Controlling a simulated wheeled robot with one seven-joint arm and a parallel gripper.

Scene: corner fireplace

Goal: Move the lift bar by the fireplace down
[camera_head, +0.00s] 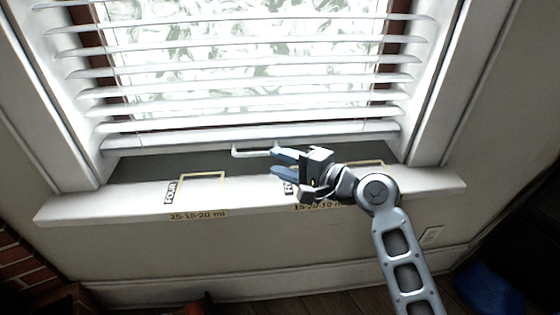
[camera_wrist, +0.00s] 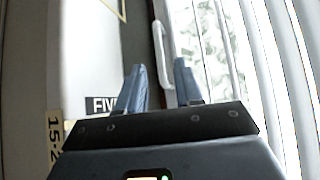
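The lift bar (camera_head: 250,152) is a thin white handle at the bottom rail of the white blinds (camera_head: 240,68), just above the window sill. My gripper (camera_head: 273,161) is at the bar's right end, and its upper finger overlaps that end in the head view. In the wrist view the bar (camera_wrist: 161,50) runs up and down the picture, and its near end appears between the two blue fingertips (camera_wrist: 160,75). The fingers are apart, with a clear gap between them. I cannot tell whether either finger touches the bar.
The white sill (camera_head: 120,204) below carries marked rectangles and labels, some behind my gripper. The white window frame (camera_head: 440,75) rises at the right. An outlet (camera_head: 431,236) is on the wall below. Brickwork (camera_head: 28,270) stands at lower left, and a blue object (camera_head: 490,290) lies at lower right.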

